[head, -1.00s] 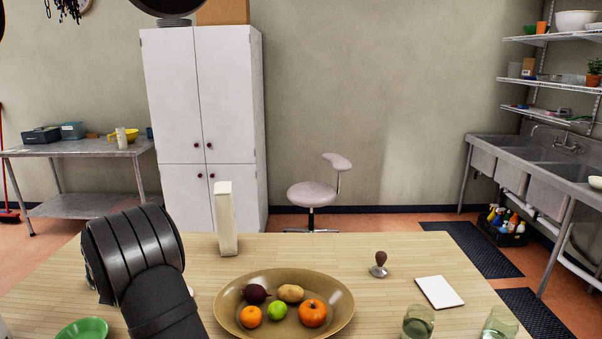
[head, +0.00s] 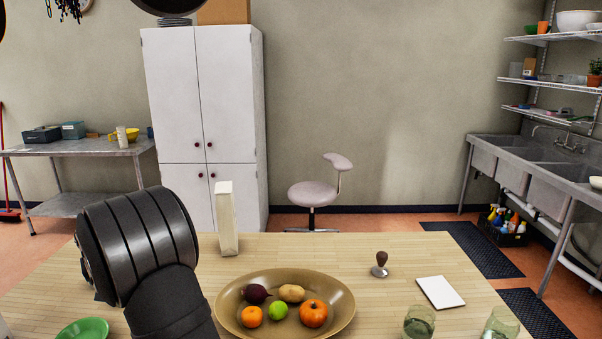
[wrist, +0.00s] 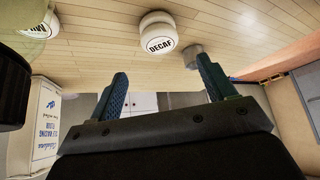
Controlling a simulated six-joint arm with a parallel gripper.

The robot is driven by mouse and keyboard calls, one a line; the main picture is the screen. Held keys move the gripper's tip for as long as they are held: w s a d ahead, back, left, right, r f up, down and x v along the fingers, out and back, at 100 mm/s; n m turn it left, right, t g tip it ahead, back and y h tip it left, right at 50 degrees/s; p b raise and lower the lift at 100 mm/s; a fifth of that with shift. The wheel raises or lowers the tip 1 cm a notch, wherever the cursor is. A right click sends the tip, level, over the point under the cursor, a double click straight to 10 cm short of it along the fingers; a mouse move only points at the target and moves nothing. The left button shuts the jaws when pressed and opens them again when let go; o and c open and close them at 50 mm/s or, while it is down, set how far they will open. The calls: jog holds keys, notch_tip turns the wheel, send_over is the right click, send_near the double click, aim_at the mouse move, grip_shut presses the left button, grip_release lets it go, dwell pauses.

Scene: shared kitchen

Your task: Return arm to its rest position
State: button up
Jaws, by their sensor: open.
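My arm (head: 140,250) rises at the left front of the table in the head view, and its dark links hide my gripper there. In the wrist view my gripper (wrist: 163,88) shows its two blue-grey fingers well apart, with nothing between them. The fingers are clear of the table top (wrist: 100,50), which fills the upper part of that view. A white jar marked DECAF (wrist: 158,36) stands on the table beyond the fingers. A small grey round thing (wrist: 193,56) is beside it.
A flour carton (head: 227,218) stands behind the brown fruit bowl (head: 228,313). A green dish (head: 84,330) is at the front left. A wooden-handled tool (head: 380,264), a white pad (head: 440,292) and two glasses (head: 419,322) are on the right.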

jog(key=x, duration=0.9)
notch_tip(320, 180, up, 11)
jog(key=s+a+f+n+g+y, duration=0.1)
jog(key=a+f+n, duration=0.2)
jog(key=a, duration=0.3)
jog(key=s+a+f+n+g+y, duration=0.1)
jog(key=a+f+n, duration=0.2)
jog(key=a, duration=0.4)
jog(key=s+a+f+n+g, duration=0.1)
jog(key=a+f+n+g, duration=0.1)
jog(key=a, duration=0.4)
jog(key=shift+s+a+f+n+y, duration=0.2)
jog(key=shift+f+n+y, duration=0.2)
jog(key=shift+f, duration=0.3)
jog(key=shift+s+a+f, duration=0.1)
jog(key=shift+a+f, duration=0.05)
jog(key=shift+f, duration=0.1)
